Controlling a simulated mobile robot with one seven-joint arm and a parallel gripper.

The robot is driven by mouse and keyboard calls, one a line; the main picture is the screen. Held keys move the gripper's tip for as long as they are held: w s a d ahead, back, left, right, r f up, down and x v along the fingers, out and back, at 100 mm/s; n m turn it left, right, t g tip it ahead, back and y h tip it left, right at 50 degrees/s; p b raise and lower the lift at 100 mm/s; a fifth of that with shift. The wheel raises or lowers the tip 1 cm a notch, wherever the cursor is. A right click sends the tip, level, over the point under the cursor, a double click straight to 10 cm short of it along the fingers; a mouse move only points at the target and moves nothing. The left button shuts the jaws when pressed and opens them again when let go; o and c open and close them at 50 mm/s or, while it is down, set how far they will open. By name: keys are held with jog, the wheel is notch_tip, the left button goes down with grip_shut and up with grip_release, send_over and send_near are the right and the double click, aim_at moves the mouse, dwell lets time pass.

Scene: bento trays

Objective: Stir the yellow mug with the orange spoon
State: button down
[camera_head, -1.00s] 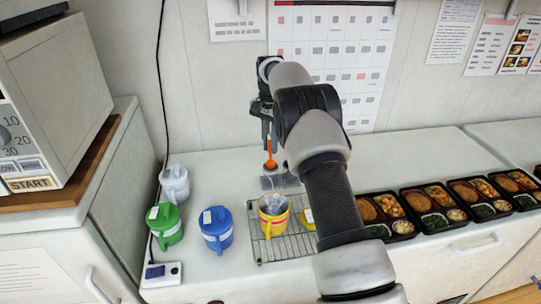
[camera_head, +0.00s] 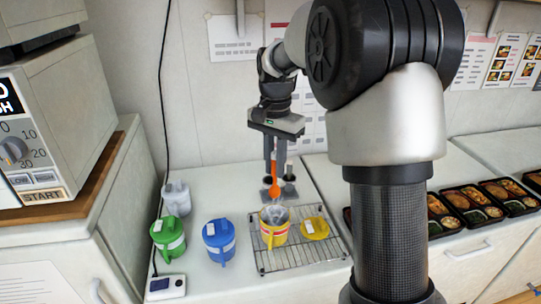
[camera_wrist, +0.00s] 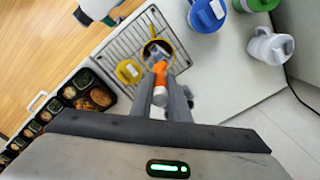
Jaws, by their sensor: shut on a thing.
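The yellow mug (camera_head: 274,236) has a red band and a grey inside. It stands open on the wire rack, with its yellow lid (camera_head: 315,228) lying on the rack to its right. My gripper (camera_head: 275,168) is shut on the orange spoon (camera_head: 274,187) above and just behind the mug. The spoon points down. In the wrist view the spoon (camera_wrist: 160,78) lies between the fingers (camera_wrist: 170,95), and its lower end overlaps the mug (camera_wrist: 157,50). I cannot tell whether its tip is inside the mug.
A blue mug (camera_head: 218,240), a green mug (camera_head: 168,236) and a white mug (camera_head: 178,198) stand left of the rack (camera_head: 320,252). Bento trays (camera_head: 463,213) line the counter at the right, partly behind my arm. A microwave (camera_head: 60,110) is at the far left.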

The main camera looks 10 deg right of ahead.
aim_at(275, 198)
jog(key=shift+s+f, duration=0.15)
jog(key=shift+s, duration=0.3)
jog(key=shift+f+b, duration=3.8)
jog(key=shift+f, duration=1.4)
